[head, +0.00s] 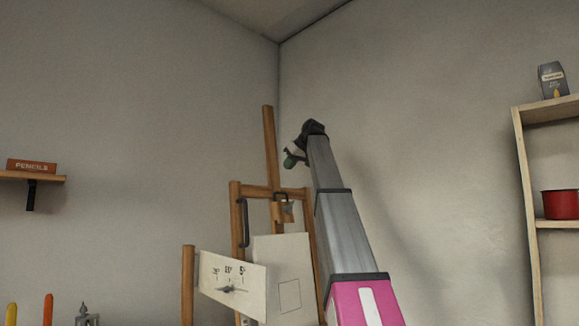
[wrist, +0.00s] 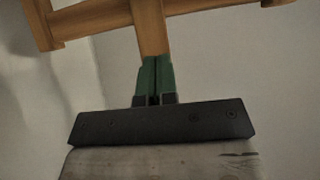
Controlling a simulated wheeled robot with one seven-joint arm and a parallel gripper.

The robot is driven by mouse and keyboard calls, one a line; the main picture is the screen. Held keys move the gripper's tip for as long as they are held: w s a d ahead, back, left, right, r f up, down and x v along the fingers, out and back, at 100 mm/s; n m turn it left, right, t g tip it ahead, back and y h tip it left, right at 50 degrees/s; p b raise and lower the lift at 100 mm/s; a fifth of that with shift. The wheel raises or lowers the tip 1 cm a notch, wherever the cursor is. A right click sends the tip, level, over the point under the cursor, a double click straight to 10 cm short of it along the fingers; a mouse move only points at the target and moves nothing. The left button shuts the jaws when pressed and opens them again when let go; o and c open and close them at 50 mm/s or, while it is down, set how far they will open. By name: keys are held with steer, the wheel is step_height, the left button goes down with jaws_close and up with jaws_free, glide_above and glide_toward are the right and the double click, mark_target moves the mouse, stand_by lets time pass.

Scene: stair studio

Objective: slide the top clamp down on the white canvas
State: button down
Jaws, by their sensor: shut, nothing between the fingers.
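The white canvas (head: 267,262) stands upright on the wooden easel (head: 269,140) in the head view. The top clamp (head: 284,211), a small wooden block with dark metal on it, sits on the easel's mast a little above the canvas's top edge, apparently with a gap. My gripper (head: 290,161) is above the clamp, beside the upper mast, with its green fingers together and empty. In the wrist view my gripper (wrist: 154,82) is shut, and its fingertips overlap the lower end of a wooden post of the easel (wrist: 150,28). I cannot tell if they touch it.
A board with an angle scale and pointer (head: 218,271) is in front of the easel's left side. A dark curved handle (head: 244,222) is on the easel's left upright. A shelf with a red pot (head: 561,204) stands at right; a pencil box (head: 31,166) is at left.

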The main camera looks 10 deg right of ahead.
glide_above(282, 207)
steer(key=f, duration=0.4)
steer(key=shift+w+a+f, duration=0.25)
steer(key=shift+w+a, duration=0.05)
steer(key=shift+w, duration=0.1)
step_height(282, 207, down, 2)
steer(key=shift+f, duration=0.2)
steer(key=shift+a+f, duration=0.1)
steer(key=shift+f, duration=0.7)
steer(key=f, duration=0.5)
steer(key=shift+s+d+f, duration=0.15)
steer(key=shift+s+d, duration=0.05)
steer(key=shift+s, duration=0.1)
